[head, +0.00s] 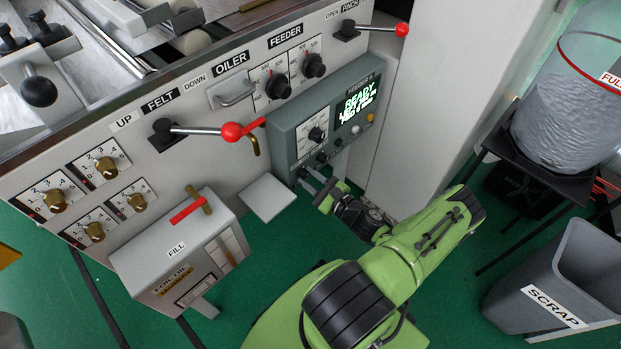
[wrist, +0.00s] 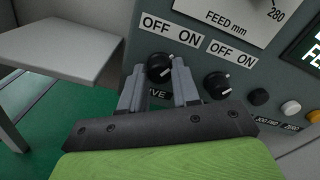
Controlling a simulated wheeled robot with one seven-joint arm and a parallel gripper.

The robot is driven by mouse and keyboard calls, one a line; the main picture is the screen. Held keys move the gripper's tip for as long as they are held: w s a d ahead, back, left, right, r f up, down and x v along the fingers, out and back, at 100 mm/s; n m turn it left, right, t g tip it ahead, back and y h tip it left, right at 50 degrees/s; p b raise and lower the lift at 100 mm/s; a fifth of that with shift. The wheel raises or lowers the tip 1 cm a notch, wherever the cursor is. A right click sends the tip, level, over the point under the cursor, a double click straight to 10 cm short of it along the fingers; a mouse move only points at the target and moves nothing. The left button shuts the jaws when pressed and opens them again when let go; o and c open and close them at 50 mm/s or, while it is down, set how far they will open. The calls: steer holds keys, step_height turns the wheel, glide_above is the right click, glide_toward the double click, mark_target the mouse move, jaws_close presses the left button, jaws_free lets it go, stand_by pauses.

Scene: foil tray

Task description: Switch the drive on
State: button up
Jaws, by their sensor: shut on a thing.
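The drive knob (wrist: 160,67) is a round black knob with a white mark, on the grey control box (head: 290,140). OFF and ON are printed above it, and the label below is partly hidden by my gripper, with only "IVE" showing. My gripper (wrist: 166,76) is shut on this knob, one finger on each side. In the head view my gripper (head: 312,180) reaches the lower left corner of the box's front.
A second OFF/ON knob (wrist: 217,85) sits close to the right of my fingers. Beyond it are a black, a white and an orange button (wrist: 290,107). A lit screen (head: 356,103) reads READY on top. A grey shelf (head: 268,197) juts out left of my gripper.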

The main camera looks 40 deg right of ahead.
stand_by(0.4)
steer(key=o, duration=1.1)
steer(key=shift+c, duration=0.2)
steer(key=s+p, duration=0.2)
steer(key=s, duration=1.3)
steer(key=shift+s+d, duration=0.2)
steer(key=shift+s, duration=0.2)
